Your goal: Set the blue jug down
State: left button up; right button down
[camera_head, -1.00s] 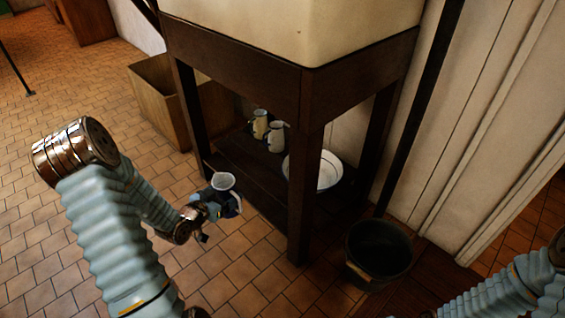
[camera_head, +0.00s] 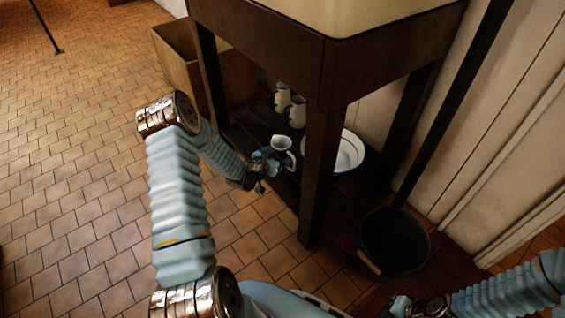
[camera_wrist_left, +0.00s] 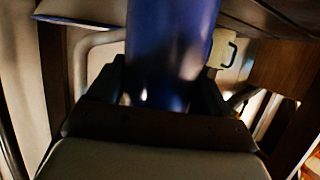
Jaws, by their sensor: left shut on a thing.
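The blue jug (camera_head: 282,144) has a pale rim and appears upright at the low shelf (camera_head: 240,143) under the sink stand. I cannot tell whether its base touches the shelf. My left gripper (camera_head: 263,170) reaches in from the left and is shut on the jug. In the left wrist view the jug's glossy blue body (camera_wrist_left: 170,45) stands between the dark fingers (camera_wrist_left: 163,90); its base is hidden. My right arm shows at the lower right, with its gripper (camera_head: 400,305) small and dark at the bottom edge, its jaws unclear.
Two cream jugs (camera_head: 297,112) stand further back on the shelf, and a white basin (camera_head: 349,153) lies to the right. A dark stand leg (camera_head: 315,185) is right of my left gripper. A black bucket (camera_head: 396,240) and a wooden box (camera_head: 174,75) stand on the tiled floor.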

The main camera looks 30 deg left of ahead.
pick_arm(q)
jog(key=shift+w+d+f, duration=0.15)
jog(key=shift+w+f, duration=0.3)
jog(key=shift+f, duration=0.05)
notch_tip(320, 180, down, 3)
jog(key=shift+w+f+b, duration=0.1)
jog(key=shift+b, duration=0.2)
jog(key=shift+f, duration=0.1)
